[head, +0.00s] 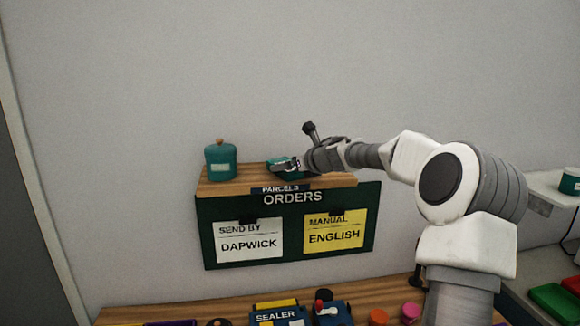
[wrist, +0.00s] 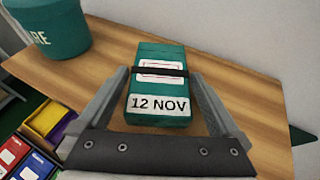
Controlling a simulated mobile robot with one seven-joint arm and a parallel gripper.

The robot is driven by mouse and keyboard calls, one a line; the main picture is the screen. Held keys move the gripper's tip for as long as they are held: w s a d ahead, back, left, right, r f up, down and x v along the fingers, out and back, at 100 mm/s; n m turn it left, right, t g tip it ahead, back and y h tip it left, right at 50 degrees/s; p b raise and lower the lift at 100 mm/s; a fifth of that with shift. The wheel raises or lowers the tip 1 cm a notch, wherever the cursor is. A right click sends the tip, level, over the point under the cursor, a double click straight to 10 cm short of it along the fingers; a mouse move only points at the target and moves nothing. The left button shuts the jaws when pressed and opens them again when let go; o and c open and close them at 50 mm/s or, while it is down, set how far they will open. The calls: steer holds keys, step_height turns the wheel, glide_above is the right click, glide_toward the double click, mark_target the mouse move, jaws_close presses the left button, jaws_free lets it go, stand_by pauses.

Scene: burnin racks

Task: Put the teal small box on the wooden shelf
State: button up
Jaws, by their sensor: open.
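The teal small box (wrist: 160,85) lies on the wooden shelf (wrist: 245,95), with a "12 NOV" label and a white and red label on top. In the head view the box (head: 279,163) shows on the shelf (head: 235,187), partly hidden by my gripper (head: 292,166). In the wrist view my gripper (wrist: 158,100) is open, with one finger on each side of the box and gaps showing beside it. I cannot tell whether the box touches either finger.
A teal lidded jar (head: 221,162) stands at the shelf's left end. A green board (head: 290,225) with two notices hangs below the shelf. A wooden bench (head: 370,292) below holds a sealer (head: 279,314) and several small items.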

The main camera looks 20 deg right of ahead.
steer(key=b+v, duration=0.3)
steer(key=v, duration=0.8)
steer(key=shift+s+r+b, duration=0.15)
steer(key=shift+s+b, duration=0.15)
steer(key=shift+s, duration=0.05)
steer(key=shift+d, duration=0.1)
